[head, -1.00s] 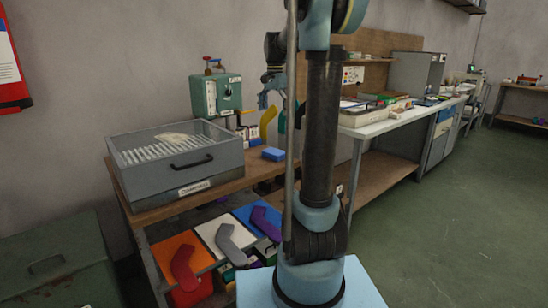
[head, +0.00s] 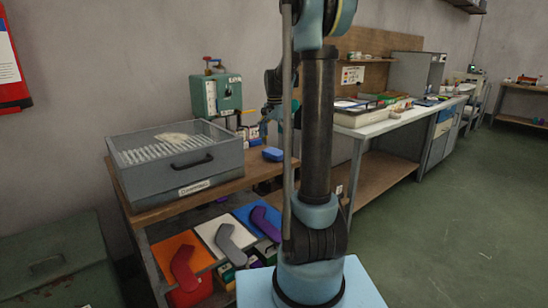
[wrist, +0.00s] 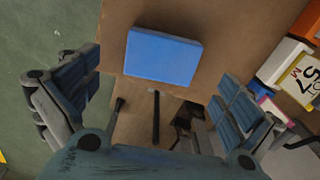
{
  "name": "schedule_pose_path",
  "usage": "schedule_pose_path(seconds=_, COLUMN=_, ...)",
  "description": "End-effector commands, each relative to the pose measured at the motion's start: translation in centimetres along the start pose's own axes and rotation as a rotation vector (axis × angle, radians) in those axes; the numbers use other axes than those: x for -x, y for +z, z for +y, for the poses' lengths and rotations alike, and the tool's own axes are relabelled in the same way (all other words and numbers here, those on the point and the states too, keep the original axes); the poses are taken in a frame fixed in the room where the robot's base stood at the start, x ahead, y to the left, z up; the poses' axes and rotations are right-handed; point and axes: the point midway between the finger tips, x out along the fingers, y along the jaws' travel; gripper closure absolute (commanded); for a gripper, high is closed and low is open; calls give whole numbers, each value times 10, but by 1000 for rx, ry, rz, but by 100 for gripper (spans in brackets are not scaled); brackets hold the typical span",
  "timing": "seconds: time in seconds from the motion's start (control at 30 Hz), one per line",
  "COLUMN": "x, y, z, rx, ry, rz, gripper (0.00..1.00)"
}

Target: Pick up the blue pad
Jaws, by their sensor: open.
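The blue pad (head: 273,154) lies flat on the wooden bench top, right of the grey lidded box. In the wrist view the pad (wrist: 162,55) shows as a blue block, upper centre, on the brown wood near its edge. My gripper (wrist: 158,82) is open, with one blue-grey finger at each side. The pad lies between and beyond the fingers, and neither appears to touch it. In the head view my gripper is partly hidden behind my arm, above and behind the pad.
The grey box (head: 176,160) with a clear lid stands left of the pad. A green device (head: 216,95) stands behind. In the wrist view, small boxes (wrist: 285,60) sit close at the right. Below are orange, white and blue panels with sock-shaped pieces (head: 228,237).

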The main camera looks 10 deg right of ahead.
Motion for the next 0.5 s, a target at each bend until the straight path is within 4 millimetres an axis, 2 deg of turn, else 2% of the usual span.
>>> schedule_pose_path(seconds=0.3, x=-35, y=-3, z=-4, rx=0, ry=0, rz=0, gripper=0)
schedule_pose_path(seconds=0.5, x=-51, y=-3, z=-4, rx=0, ry=0, rz=0, gripper=0)
